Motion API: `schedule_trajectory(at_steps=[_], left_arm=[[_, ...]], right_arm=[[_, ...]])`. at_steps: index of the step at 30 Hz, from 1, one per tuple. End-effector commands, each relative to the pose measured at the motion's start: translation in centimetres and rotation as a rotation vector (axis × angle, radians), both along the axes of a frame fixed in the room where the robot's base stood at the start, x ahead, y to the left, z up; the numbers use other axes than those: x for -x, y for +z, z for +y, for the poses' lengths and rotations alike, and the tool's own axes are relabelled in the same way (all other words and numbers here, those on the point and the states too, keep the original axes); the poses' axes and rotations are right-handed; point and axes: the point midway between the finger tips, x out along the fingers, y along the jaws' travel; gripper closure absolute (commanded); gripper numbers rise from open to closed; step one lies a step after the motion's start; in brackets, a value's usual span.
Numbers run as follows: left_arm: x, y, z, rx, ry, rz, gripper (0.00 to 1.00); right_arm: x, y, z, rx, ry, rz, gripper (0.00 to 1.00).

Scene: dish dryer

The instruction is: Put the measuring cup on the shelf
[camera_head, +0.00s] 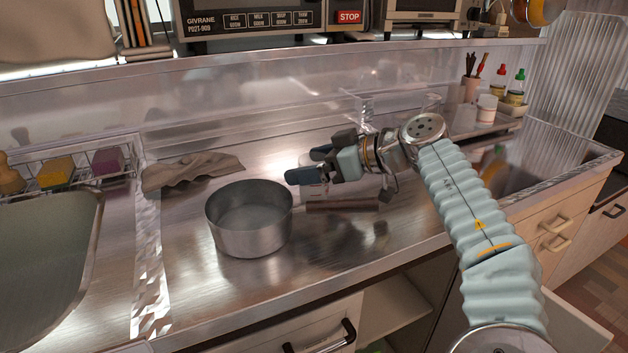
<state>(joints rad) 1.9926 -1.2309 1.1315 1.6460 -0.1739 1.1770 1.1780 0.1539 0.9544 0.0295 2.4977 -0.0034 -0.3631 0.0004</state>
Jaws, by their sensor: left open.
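My left gripper (302,166) is above the metal counter, with its dark fingers apart and pointing left. A faint clear object (314,189), possibly the measuring cup, shows just below and behind the fingers. It is partly hidden by them, and I cannot tell whether they touch it. A metal shelf (92,72) runs along the wall above the counter and carries the microwave (260,20). My right gripper is not in view.
A steel pot (250,218) stands left of my gripper. A sink (45,255) is at the left. Bottles (516,88) stand at the back right.

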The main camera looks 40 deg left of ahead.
Motion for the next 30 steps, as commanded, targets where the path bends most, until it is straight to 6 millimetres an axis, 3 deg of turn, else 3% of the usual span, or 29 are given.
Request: schedule_trajectory(at_steps=[2, 12, 23, 27, 30], left_arm=[[0.0, 0.0, 0.0, 0.0, 0.0, 0.0, 0.15], [0.0, 0.0, 0.0, 0.0, 0.0, 0.0, 0.67], [0.0, 0.8, 0.0, 0.0, 0.0, -0.002, 0.7], [0.0, 2.9, 0.1, 0.0, 0.001, -0.005, 0.7], [1.2, 4.9, -1.1, 0.0, -0.001, -0.006, 0.7]], right_arm=[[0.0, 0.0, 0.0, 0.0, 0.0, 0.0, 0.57], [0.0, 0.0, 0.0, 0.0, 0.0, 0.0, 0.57], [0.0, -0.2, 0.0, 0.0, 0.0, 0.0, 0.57], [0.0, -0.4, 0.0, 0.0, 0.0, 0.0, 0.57], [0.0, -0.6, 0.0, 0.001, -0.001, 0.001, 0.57]])
